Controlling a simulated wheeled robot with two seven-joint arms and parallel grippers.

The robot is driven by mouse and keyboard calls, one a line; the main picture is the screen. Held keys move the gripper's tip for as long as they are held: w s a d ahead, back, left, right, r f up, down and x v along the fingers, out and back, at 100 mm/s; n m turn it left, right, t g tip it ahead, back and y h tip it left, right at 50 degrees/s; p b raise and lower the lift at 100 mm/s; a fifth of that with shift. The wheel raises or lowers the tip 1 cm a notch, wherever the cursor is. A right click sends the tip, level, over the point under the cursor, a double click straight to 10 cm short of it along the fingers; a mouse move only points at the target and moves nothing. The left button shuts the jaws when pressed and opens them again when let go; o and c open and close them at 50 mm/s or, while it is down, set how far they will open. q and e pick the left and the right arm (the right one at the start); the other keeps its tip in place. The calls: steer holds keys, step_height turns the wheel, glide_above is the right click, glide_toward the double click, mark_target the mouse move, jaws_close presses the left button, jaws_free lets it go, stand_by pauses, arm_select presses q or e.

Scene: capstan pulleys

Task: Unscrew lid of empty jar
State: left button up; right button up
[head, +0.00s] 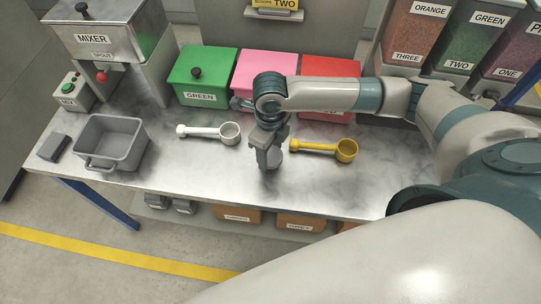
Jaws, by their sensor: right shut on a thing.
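My right gripper (266,160) points down over the front middle of the table, between a white scoop and a yellow scoop. It is shut on a small grey, rounded thing (275,158), mostly hidden behind the fingers. I cannot tell whether this is the jar or its lid. No other jar shows clearly on the table top. My left gripper is not in view.
The white scoop (212,133) lies left of the gripper and the yellow scoop (325,148) right of it. Behind stand green (203,75), pink (265,70) and red (331,70) bins. A grey tub (110,141) and the mixer (105,38) are at the left.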

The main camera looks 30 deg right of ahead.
mark_target(270, 155)
step_height(270, 155, down, 2)
steer(key=shift+s+f+p, duration=0.1)
steer(key=shift+p, duration=0.25)
steer(key=shift+f, duration=0.45)
steer(key=shift+f, duration=0.1)
steer(key=o, duration=1.2)
step_height(270, 155, up, 12)
steer(key=b, duration=0.3)
